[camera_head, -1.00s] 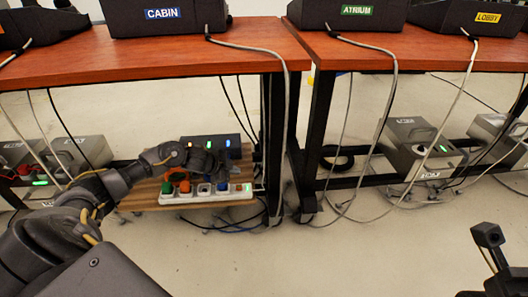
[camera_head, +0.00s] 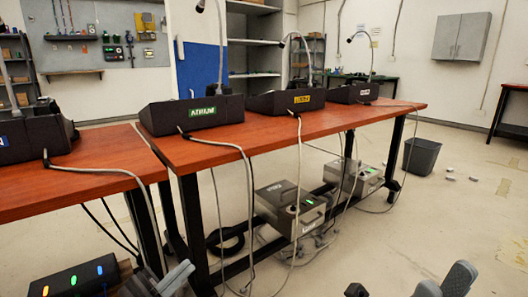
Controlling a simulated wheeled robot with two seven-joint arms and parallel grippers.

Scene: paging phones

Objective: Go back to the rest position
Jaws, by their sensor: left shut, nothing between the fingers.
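My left gripper (camera_head: 174,278) shows at the bottom left, low in front of the near table. Its grey fingers are close together with nothing between them. My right gripper (camera_head: 444,282) shows at the bottom right, over open floor, cut by the frame edge. Its grey fingertips show, but the gap between them is unclear. Both grippers are apart from the phone consoles. The console labelled ATRIUM (camera_head: 190,115) stands on the middle table, with a yellow-labelled console (camera_head: 286,102) and a white-labelled one (camera_head: 353,93) to its right.
The red-brown table (camera_head: 330,118) runs across the middle, cables hanging from its edge. Grey boxes (camera_head: 290,207) sit on its lower shelf. A dark box with lit buttons (camera_head: 72,283) is under the left table, close to my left gripper. A dark bin (camera_head: 421,156) stands right; floor there is mostly clear.

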